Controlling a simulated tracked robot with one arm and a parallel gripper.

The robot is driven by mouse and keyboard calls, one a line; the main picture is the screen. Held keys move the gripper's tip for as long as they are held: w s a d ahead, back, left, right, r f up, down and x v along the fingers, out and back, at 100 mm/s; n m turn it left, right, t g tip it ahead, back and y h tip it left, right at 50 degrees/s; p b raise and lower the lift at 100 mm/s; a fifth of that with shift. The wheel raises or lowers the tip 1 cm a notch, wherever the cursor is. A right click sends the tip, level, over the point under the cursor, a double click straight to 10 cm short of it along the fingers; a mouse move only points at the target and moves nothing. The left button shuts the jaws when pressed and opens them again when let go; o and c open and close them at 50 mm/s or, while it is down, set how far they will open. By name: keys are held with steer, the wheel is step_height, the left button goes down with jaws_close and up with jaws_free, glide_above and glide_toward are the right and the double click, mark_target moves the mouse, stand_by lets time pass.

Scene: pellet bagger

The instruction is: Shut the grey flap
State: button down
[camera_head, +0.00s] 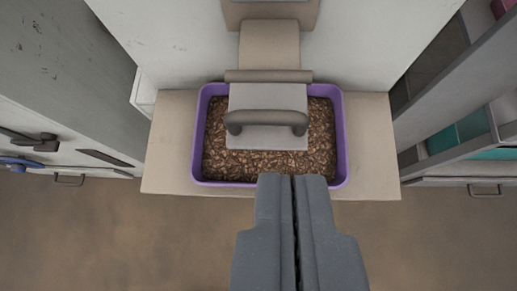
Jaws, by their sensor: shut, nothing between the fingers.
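The grey flap (266,98) hangs below a beige chute (269,46) on the white machine front. A dark grey bar handle (267,121) runs across the flap. The flap stands out over a purple-rimmed tray (340,130) of brown pellets and hides part of them. How far the flap is swung open cannot be told exactly from above. My gripper (292,176) is shut and empty, with its fingertips over the tray's near rim, below the handle in the picture and apart from it.
The tray rests on a beige shelf (170,150) with bare room on both sides. A cabinet with a blue handle (20,164) stands at left. Shelving with teal bins (470,126) stands at right. The brown floor (120,240) in front is clear.

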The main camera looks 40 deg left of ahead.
steer(key=b, duration=0.2)
glide_above(267, 142)
step_height(267, 142, down, 6)
steer(key=shift+f, duration=0.2)
